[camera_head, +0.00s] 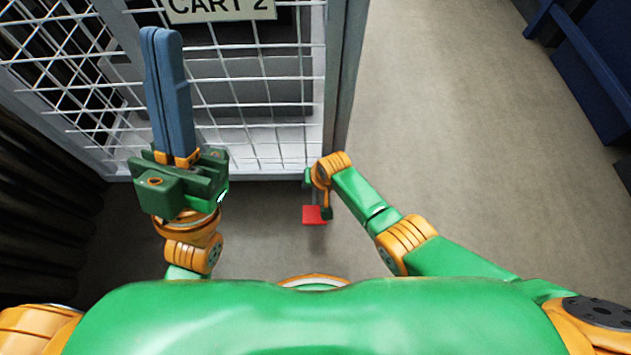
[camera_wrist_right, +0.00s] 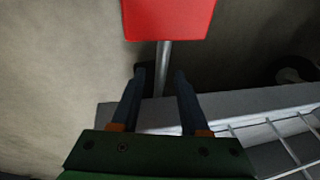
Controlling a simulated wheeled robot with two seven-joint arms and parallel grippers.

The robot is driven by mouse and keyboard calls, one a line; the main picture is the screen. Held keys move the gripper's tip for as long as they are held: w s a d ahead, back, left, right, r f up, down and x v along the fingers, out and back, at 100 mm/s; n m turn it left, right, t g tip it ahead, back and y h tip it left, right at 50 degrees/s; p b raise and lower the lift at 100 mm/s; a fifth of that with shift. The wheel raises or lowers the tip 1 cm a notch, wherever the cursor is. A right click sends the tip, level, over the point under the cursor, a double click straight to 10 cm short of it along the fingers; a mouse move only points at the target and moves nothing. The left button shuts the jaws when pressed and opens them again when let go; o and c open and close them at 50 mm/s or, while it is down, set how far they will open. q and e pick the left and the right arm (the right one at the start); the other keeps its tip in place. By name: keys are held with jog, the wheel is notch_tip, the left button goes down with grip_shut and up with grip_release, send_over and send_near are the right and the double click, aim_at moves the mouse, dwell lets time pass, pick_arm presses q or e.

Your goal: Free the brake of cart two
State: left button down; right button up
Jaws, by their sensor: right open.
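The cart (camera_head: 325,110) is a grey wire-mesh cage with a "CART 2" sign (camera_head: 220,10). A red brake pedal (camera_head: 313,215) shows low by its near right corner. In the right wrist view, the red pedal (camera_wrist_right: 168,18) sits on a grey stem (camera_wrist_right: 163,62). My right gripper (camera_wrist_right: 160,74) is open, its dark blue fingers appearing on either side of the stem's line. I cannot tell whether they touch it. In the head view, my right wrist hides most of that gripper. My left gripper (camera_head: 161,32) is shut and empty, its blue fingers together in front of the mesh.
Open grey floor (camera_head: 450,130) lies right of the cart. A dark blue structure (camera_head: 605,80) stands at the far right. Dark ribbed material (camera_head: 40,210) is at the left. In the right wrist view, a dark round thing (camera_wrist_right: 296,72), perhaps a caster, is at the right.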

jog(key=shift+p+v, duration=0.85)
jog(key=shift+p, duration=0.05)
pick_arm(q)
jog(key=w+f+n+g+y+p, duration=0.1)
jog(key=w+f+n+g+y, duration=0.1)
jog(key=w+f+g+y, duration=0.5)
jog(key=w+f+n+g+y+p, duration=0.1)
jog(key=w+f+g, duration=0.3)
jog(key=f, duration=0.7)
pick_arm(e)
jog(key=shift+v, duration=0.8)
pick_arm(q)
jog(key=s+a+f+g+y+p, duration=0.1)
jog(key=s+a+f+g, duration=0.1)
jog(key=s+f+g, duration=0.5)
jog(key=s+a+f+n+g+y+p, duration=0.1)
jog(key=s+a+f+g+y+p, duration=0.1)
jog(key=s+f+g, duration=0.5)
notch_tip(320, 180, down, 3)
jog(key=shift+s+a+f+y, duration=0.2)
jog(key=shift+s+a+y, duration=0.1)
jog(key=shift+s+a, duration=0.45)
pick_arm(e)
jog(key=v, duration=0.3)
jog(key=shift+s+r, duration=0.1)
jog(key=shift+r, duration=0.25)
pick_arm(q)
jog(key=shift+w, duration=0.1)
